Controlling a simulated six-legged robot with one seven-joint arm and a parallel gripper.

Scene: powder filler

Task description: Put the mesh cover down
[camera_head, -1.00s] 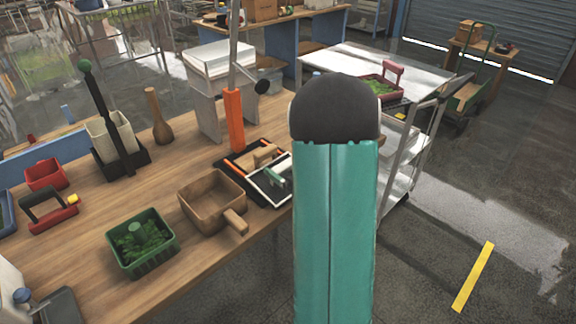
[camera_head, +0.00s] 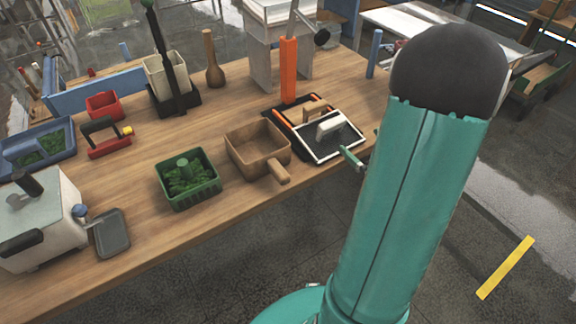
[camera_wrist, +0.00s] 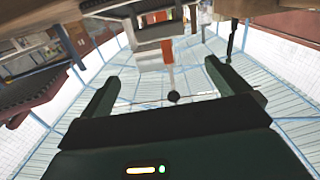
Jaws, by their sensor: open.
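The mesh cover (camera_head: 330,145) is a dark panel with a white frame and a pale handle on top. It lies near the right end of the wooden bench, beside and partly over a black tray-like piece with orange edges (camera_head: 283,120). A teal tip of my gripper (camera_head: 352,158) shows just right of the cover's front corner, apart from its handle; my arm hides the rest. In the wrist view my gripper (camera_wrist: 160,88) has its two dark fingers spread, with nothing held between them. I cannot make out the cover there.
A wooden scoop box (camera_head: 258,150) and a green basket (camera_head: 188,180) stand left of the cover. An orange post (camera_head: 289,70) rises behind it, and a blue post (camera_head: 374,54) stands at the back right. A white-topped cart (camera_head: 440,25) is beyond the bench.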

